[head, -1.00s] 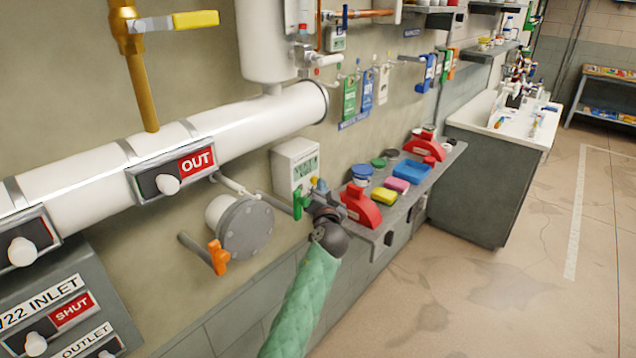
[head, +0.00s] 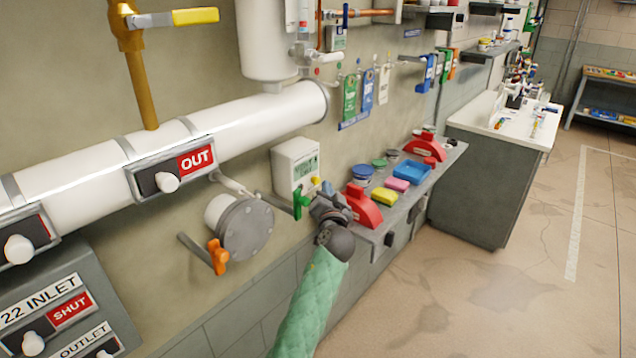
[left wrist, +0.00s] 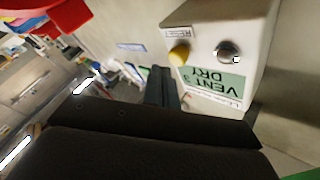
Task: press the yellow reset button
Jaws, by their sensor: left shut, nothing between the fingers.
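The yellow reset button (head: 315,180) is on the lower front of a white wall box (head: 294,163). In the left wrist view the yellow button (left wrist: 179,53) is a short round knob beside a RESET label, seen upside down. A silver knob (left wrist: 228,52) and a green "VENT 3 DRY" display (left wrist: 216,84) are on the same box. My left gripper (head: 327,188) is shut and empty, just right of and below the button in the head view. In the left wrist view its fingertips (left wrist: 164,72) appear close to the button, with a small gap in the picture. My right gripper is out of view.
A green valve handle (head: 301,201) sits just left of my gripper. A red holder (head: 362,207) stands on the grey shelf (head: 383,231) close to the right. An orange handle (head: 217,257) and a round flange (head: 245,228) are at lower left.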

